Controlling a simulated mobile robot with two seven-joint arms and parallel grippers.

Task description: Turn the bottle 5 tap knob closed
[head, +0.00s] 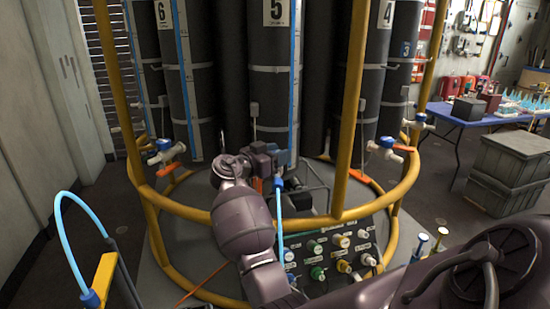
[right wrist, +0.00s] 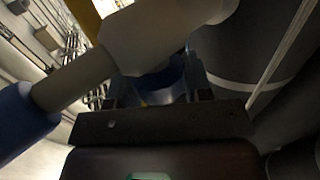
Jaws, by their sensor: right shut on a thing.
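Bottle 5 (head: 268,75) is a tall dark cylinder with a blue stripe and a "5" label, in the middle of the head view. My right gripper (head: 272,160) is at its lower end, at the tap, and hides most of the tap there. In the right wrist view, the blue tap knob (right wrist: 163,78) lies between the two fingers, and the gripper is shut on it. The pale tap body (right wrist: 155,35) crosses in front, with a blue end (right wrist: 22,118) at left. The knob's angle is hard to tell. My left gripper is not in view.
A yellow rail frame (head: 343,130) rings the bottles, with a post just right of my gripper. Neighbouring taps sit at bottle 6 (head: 163,151) and bottle 4 (head: 387,145). A valve panel (head: 330,250) stands below. A blue table (head: 470,112) and grey crates (head: 508,170) are at right.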

